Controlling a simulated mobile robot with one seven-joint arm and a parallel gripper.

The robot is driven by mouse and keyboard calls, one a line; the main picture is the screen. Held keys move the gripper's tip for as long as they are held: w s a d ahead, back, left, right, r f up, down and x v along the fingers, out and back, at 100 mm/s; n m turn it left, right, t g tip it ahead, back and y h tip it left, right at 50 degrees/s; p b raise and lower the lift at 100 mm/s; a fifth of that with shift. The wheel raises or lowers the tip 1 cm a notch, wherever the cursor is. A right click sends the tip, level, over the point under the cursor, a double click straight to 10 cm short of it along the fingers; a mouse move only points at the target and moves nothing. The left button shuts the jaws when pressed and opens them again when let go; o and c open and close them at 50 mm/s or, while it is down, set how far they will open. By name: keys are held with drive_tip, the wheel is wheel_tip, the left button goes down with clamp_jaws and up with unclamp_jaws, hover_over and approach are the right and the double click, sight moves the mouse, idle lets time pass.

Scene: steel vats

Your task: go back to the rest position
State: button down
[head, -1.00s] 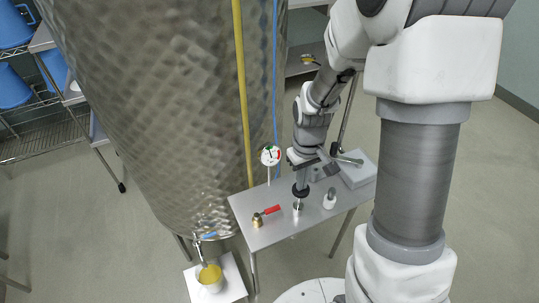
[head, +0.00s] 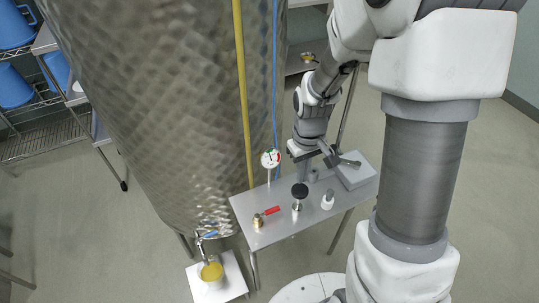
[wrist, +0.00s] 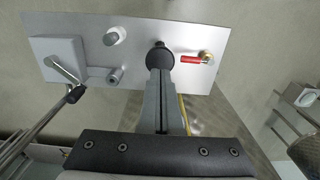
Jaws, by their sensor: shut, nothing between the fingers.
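My gripper (head: 304,178) is shut and empty, above the small steel table (head: 244,208). In the wrist view its closed fingers (wrist: 160,72) point towards a black round knob (wrist: 160,56), and their tips overlap its lower edge in the picture. In the head view the same black knob (head: 299,190) stands on a metal stem on the table, just in front of the fingers. A gap shows there, but I cannot tell its exact size.
A red-handled valve (head: 265,212), a white-capped fitting (head: 328,199), a dial gauge (head: 270,159) and a grey box (head: 356,172) with a lever crowd the table. The large steel vat (head: 160,110) stands left. A pail of yellow liquid (head: 212,272) sits below its tap.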

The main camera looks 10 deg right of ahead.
drive_tip(key=shift+r+p, duration=0.35)
drive_tip(key=shift+r, duration=0.5)
drive_tip(key=shift+r, duration=0.35)
drive_tip(key=s+r+m+t, duration=0.1)
drive_tip(key=s+r+t, duration=0.1)
drive_tip(key=s+r, duration=0.5)
drive_tip(key=s+r+m+t, duration=0.2)
drive_tip(key=s+r, duration=0.5)
drive_tip(key=r, duration=0.7)
drive_tip(key=shift+r+m+t, duration=0.3)
drive_tip(key=shift+r+t, duration=0.05)
drive_tip(key=shift+t, duration=0.45)
